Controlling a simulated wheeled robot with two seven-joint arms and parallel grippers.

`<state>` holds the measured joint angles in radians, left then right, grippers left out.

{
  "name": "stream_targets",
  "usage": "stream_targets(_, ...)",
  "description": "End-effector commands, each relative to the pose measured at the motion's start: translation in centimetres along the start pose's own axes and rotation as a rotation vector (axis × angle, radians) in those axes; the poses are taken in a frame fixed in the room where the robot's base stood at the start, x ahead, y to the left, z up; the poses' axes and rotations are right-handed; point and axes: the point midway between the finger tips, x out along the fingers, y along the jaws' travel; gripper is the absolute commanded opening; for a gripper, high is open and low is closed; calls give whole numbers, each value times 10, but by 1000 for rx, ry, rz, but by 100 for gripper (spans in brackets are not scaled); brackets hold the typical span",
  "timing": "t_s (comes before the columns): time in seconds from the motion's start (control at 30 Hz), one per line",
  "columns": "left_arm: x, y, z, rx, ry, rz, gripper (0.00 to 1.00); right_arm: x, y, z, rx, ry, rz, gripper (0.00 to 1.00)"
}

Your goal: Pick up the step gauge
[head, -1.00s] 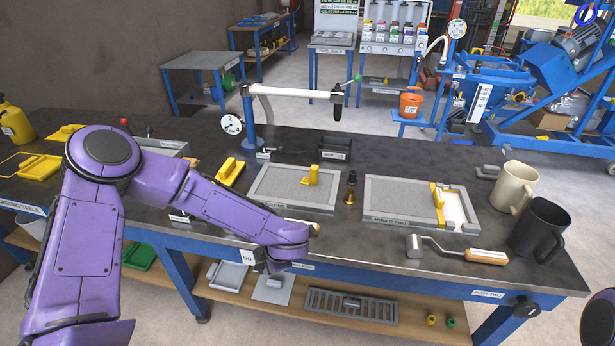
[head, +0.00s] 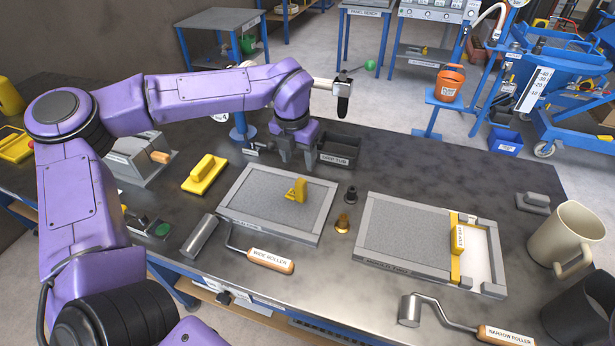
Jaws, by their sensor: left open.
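A small yellow upright piece with a stepped outline, which I take to be the step gauge (head: 296,190), stands on the grey surface of the left framed mould (head: 250,228). My left gripper (head: 297,164) points down over the far edge of that mould, just behind and above the yellow piece. Its two fingers are apart with nothing between them. The gap between fingers and piece is hard to judge. My right gripper is not in view.
The wide roller (head: 270,261) lies in front, the right mould (head: 400,275) to the right. A yellow float (head: 205,175) is at left.

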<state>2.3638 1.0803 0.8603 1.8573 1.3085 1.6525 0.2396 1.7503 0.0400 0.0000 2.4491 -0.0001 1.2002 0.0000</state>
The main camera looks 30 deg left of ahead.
Motion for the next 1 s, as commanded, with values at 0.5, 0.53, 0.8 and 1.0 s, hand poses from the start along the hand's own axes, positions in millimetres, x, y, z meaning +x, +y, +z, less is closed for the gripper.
stream_targets(0.5, 73, 0, -4, 1, 5, 3, 57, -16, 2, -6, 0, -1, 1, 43)
stream_targets(0.53, 79, 0, -5, 1, 6, 3, 57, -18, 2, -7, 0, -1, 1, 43)
stream_targets(0.8, 106, -1, -4, 1, 0, 2, 57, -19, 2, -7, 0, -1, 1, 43)
stream_targets(1.0, 106, -1, -4, 2, 0, 1, 31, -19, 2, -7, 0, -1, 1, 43)
